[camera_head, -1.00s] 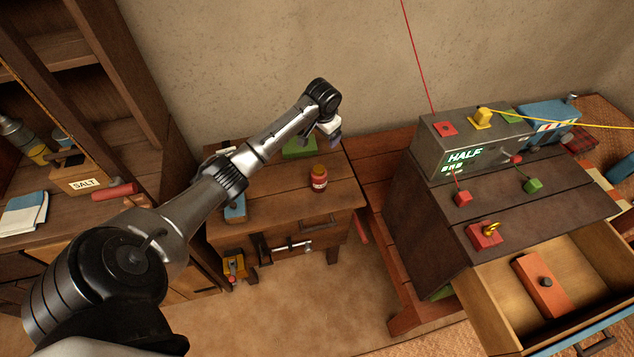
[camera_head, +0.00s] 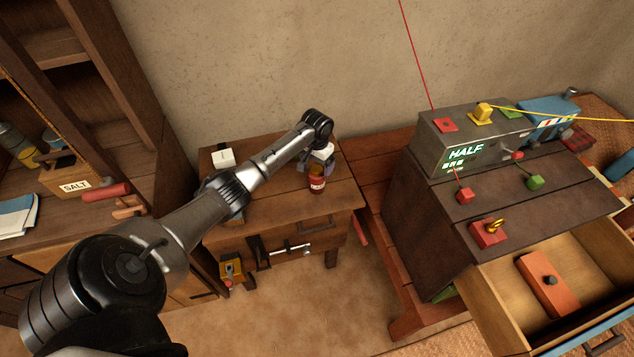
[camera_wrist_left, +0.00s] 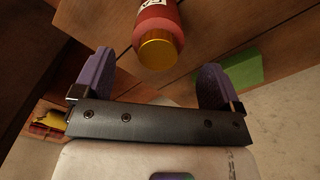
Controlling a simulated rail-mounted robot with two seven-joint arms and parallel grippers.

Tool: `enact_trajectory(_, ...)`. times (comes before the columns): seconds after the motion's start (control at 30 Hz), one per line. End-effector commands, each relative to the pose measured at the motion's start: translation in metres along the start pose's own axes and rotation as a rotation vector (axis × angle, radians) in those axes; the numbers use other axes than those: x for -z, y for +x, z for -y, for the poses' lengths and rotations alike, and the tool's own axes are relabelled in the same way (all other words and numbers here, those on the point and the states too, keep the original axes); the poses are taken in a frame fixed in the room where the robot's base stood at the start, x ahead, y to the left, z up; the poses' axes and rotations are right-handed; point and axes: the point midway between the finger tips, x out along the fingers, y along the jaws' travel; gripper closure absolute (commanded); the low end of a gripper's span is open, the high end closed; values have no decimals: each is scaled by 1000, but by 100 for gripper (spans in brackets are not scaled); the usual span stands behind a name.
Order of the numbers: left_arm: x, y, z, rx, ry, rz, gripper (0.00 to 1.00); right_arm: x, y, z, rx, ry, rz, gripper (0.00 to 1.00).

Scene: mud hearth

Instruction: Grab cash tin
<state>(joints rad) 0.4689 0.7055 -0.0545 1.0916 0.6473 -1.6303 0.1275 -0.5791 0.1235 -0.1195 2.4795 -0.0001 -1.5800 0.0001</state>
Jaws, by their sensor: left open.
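No thing in view is plainly marked as the cash tin. A red jar with a gold lid (camera_head: 317,185) stands upright on the small wooden table. My left gripper (camera_head: 322,160) is at the jar's top in the head view, partly overlapping it. In the left wrist view the jar (camera_wrist_left: 158,38) shows just beyond the two purple fingers of the open gripper (camera_wrist_left: 155,75), with its lid towards the gap between them. The gripper is not closed on it. An orange-red box with a dark knob (camera_head: 547,285) lies in the open drawer (camera_head: 505,313) at right. My right gripper is not in view.
A white block (camera_head: 223,158) sits at the table's back left. A green block (camera_wrist_left: 243,70) lies near the jar. A grey machine reading HALF (camera_head: 450,160) tops the dark cabinet (camera_head: 430,225) at right. A shelf with a SALT box (camera_head: 76,187) stands at left.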

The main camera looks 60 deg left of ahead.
Motion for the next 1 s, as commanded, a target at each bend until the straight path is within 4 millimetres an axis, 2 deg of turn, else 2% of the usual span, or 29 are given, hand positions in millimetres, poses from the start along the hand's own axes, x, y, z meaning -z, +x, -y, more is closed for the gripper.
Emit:
enact_trajectory(0.17,-1,10,-1,0,0,1,10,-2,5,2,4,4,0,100)
enact_trajectory(0.5,-2,51,-3,1,0,1,10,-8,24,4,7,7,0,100)
enact_trajectory(0.77,-2,52,-3,2,0,-1,10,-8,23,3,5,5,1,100)
enact_trajectory(1.0,-2,52,-3,1,0,-1,33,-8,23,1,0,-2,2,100)
